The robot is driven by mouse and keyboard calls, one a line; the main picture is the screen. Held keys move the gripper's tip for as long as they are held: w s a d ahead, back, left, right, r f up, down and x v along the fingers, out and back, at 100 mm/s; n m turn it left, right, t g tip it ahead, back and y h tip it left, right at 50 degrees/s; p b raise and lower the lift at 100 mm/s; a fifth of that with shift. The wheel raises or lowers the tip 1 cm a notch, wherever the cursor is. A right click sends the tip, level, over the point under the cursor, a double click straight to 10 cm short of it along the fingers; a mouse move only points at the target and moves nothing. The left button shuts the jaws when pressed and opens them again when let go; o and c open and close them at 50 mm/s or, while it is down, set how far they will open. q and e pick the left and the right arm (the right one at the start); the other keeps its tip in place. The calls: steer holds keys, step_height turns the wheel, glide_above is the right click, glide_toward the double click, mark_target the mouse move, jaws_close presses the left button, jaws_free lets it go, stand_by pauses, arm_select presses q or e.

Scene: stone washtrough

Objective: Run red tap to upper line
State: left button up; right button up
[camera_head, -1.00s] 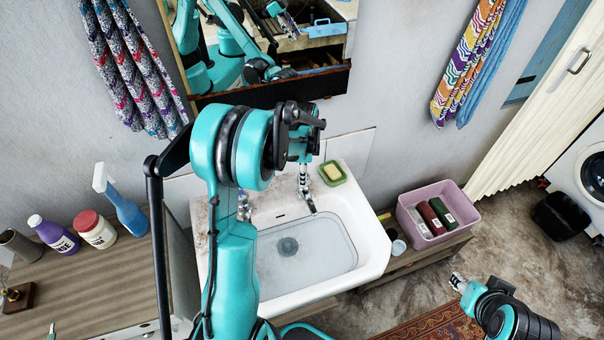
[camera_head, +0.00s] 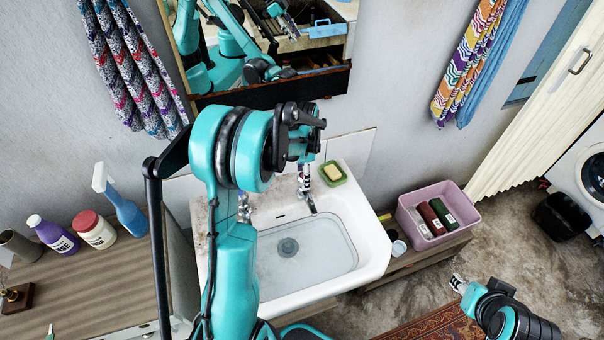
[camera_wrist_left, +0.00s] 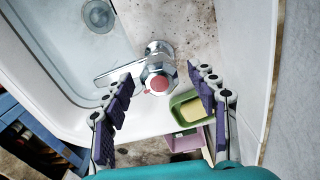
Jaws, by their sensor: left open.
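The red-capped chrome tap (camera_wrist_left: 158,82) is between and beyond the fingers of my left gripper (camera_wrist_left: 162,100), which is open around it. Contact with the tap cannot be told. In the head view the left gripper (camera_head: 304,150) is over the tap (camera_head: 306,190) and hides its top. The white basin (camera_head: 374,250) below looks to hold shallow, clear water (camera_head: 320,258), with the round drain (camera_head: 288,247) visible through it. I cannot make out a level line or a clear stream. My right gripper (camera_head: 459,283) is empty, right of the basin; its finger opening is too small to judge.
A second tap (camera_head: 243,208) is at the basin's back left, partly behind my arm. A green soap dish (camera_head: 333,173) sits right of the red tap. A pink crate (camera_head: 463,223) stands right of the basin. Bottles, including a purple one (camera_head: 53,235), stand on the left counter.

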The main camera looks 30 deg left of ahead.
arm_select(q)
steer(key=shift+r, duration=0.25)
step_height(320, 180, up, 12)
steer(key=shift+f, duration=0.25)
stand_by(4.2)
step_height(320, 180, down, 5)
steer(key=p, duration=0.3)
steer(key=shift+w+r, duration=0.1)
steer(key=shift+r, duration=0.05)
step_height(320, 180, down, 8)
steer(key=shift+d+r+b, duration=0.1)
steer(key=shift+r+b, duration=0.05)
steer(key=shift+b, duration=1)
